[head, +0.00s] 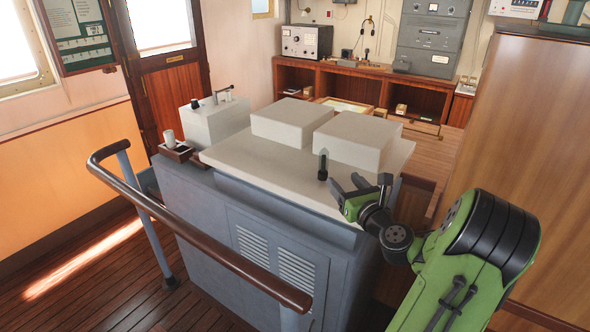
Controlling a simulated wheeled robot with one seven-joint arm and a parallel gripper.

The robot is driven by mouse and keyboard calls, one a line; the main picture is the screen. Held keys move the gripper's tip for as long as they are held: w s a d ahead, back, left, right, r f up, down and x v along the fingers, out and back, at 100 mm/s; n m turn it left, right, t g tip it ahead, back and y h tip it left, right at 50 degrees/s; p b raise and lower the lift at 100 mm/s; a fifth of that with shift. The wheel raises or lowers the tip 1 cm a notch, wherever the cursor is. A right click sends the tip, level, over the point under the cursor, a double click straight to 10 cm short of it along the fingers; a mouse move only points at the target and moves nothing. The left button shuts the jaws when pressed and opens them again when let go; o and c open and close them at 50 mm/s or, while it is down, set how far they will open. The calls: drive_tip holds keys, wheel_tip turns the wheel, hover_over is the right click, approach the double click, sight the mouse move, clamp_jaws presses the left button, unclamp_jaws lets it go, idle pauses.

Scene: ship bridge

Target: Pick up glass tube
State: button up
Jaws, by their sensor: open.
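I cannot make out a clear glass tube in the head view. A small upright black cylinder (323,166) stands near the front right edge of the console's pale top; whether it is glass cannot be told. A small white cylinder (170,137) stands by a small dark tray at the console's left end. My gripper (358,184) is open and empty, over the console's right front edge, just right of the black cylinder and apart from it.
The grey console (200,205) has two pale raised blocks (291,121) on top. A brown handrail (200,236) runs along its front. A wooden cabinet (525,150) stands close on the right. Bare floor lies at lower left.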

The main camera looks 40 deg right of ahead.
sight(321, 151)
drive_tip(key=p+x, duration=0.3)
drive_tip(key=x, duration=1.2)
drive_tip(key=shift+r, duration=0.1)
drive_tip(key=shift+w+d, duration=0.2)
drive_tip(key=shift+w, duration=0.05)
drive_tip(key=shift+s, duration=0.15)
drive_tip(key=shift+c, duration=1)
clamp_jaws()
drive_tip(key=shift+r, duration=0.45)
drive_tip(key=r+b+v, duration=0.2)
drive_tip(key=b+v, duration=0.1)
drive_tip(key=v, duration=1.5)
drive_tip(key=shift+r, duration=0.25)
